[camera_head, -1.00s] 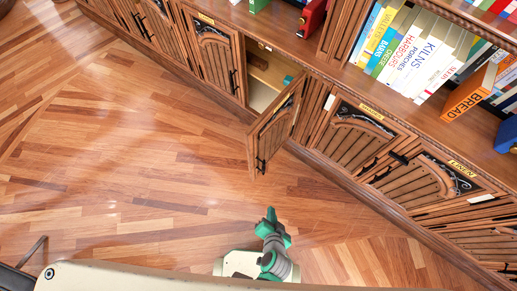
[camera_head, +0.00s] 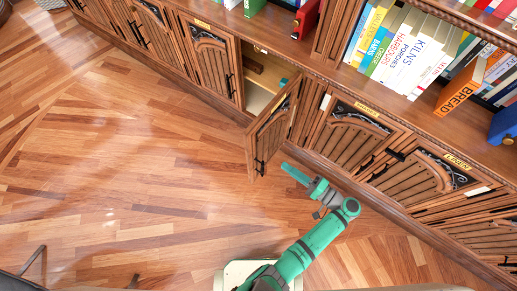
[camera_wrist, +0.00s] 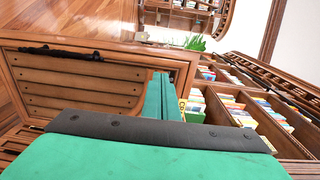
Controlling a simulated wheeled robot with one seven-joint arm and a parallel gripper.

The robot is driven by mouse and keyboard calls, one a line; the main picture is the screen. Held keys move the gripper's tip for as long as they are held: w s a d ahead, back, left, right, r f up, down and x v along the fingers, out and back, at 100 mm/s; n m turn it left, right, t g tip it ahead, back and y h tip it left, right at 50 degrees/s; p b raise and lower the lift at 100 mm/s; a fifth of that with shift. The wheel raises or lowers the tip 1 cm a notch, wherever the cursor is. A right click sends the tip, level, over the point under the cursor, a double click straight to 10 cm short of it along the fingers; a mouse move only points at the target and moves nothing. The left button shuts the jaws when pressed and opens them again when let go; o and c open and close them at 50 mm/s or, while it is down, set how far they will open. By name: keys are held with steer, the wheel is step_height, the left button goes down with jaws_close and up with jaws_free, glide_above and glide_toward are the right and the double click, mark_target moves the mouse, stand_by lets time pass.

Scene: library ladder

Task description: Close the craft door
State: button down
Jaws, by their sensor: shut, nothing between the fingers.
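One carved wooden cabinet door (camera_head: 272,130) stands swung out over the floor in the head view, with a black handle (camera_head: 260,166) near its free edge. I cannot read a label on it. Behind it the cabinet opening (camera_head: 262,82) shows a pale interior, a wooden shelf and a small teal item. My gripper (camera_head: 288,169) is shut and empty, low over the floor just right of the door, apart from it in the picture. In the wrist view its green fingers (camera_wrist: 162,98) point toward a slatted wooden door panel (camera_wrist: 75,85) with a black handle; which door this is, I cannot tell.
Shut cabinet doors flank the opening, among them a left one (camera_head: 210,62) and a right one (camera_head: 350,135). A linen label (camera_head: 457,161) marks one farther right. Bookshelves with books (camera_head: 412,62) stand above. The wooden floor (camera_head: 130,170) on the left is clear.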

glide_toward(253, 143)
steer(key=x, duration=0.5)
steer(key=shift+w+a+r, duration=0.15)
steer(key=shift+a+r, duration=0.05)
steer(key=shift+a, duration=0.2)
steer(key=shift+w+a, duration=0.2)
